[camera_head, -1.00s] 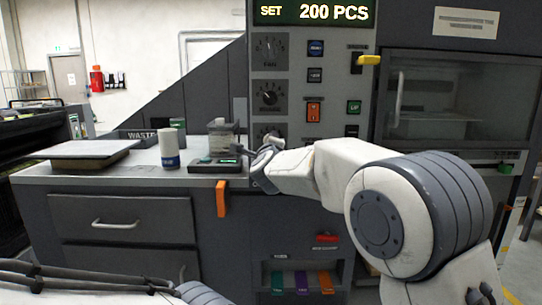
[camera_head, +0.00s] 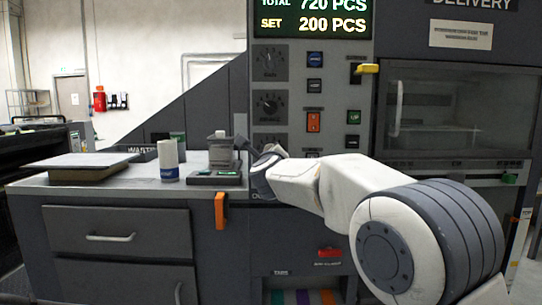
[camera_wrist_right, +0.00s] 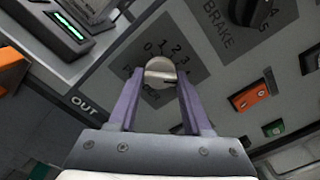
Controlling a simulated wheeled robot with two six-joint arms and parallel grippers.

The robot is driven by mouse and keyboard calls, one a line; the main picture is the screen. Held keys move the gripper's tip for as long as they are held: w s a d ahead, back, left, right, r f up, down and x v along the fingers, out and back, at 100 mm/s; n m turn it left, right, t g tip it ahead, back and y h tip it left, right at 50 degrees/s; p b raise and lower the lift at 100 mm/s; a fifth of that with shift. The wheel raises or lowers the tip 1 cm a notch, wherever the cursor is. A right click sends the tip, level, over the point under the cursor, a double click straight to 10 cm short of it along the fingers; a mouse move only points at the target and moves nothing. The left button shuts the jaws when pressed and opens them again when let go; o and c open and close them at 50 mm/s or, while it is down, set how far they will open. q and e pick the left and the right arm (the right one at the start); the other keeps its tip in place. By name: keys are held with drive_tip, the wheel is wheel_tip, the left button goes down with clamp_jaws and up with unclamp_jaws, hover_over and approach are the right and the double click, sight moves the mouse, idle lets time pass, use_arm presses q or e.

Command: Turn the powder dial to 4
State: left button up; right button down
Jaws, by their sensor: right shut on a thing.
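The powder dial is a small pale round knob (camera_wrist_right: 160,71) on a dark plate with the numbers 0, 1, 2 and 3 visible around its top. The rest of the scale and part of the label are hidden by my fingers. A dark mark shows on the knob's right side, but I cannot tell which number it points to. My right gripper (camera_wrist_right: 158,82) is shut on the knob, one purple finger on each side. In the head view my right wrist hides the dial; only part of its plate (camera_head: 269,141) shows. My left gripper is not in view.
The brake dial (camera_wrist_right: 252,10) sits close above right, with an orange switch (camera_wrist_right: 249,96) to the right. An orange handle (camera_head: 221,210) hangs at the counter's front.

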drive_tip(key=shift+c, duration=1.7)
unclamp_jaws()
drive_tip(key=shift+s, duration=0.1)
drive_tip(key=s, duration=1)
drive_tip(key=shift+b, duration=0.4)
drive_tip(key=shift+s, duration=0.1)
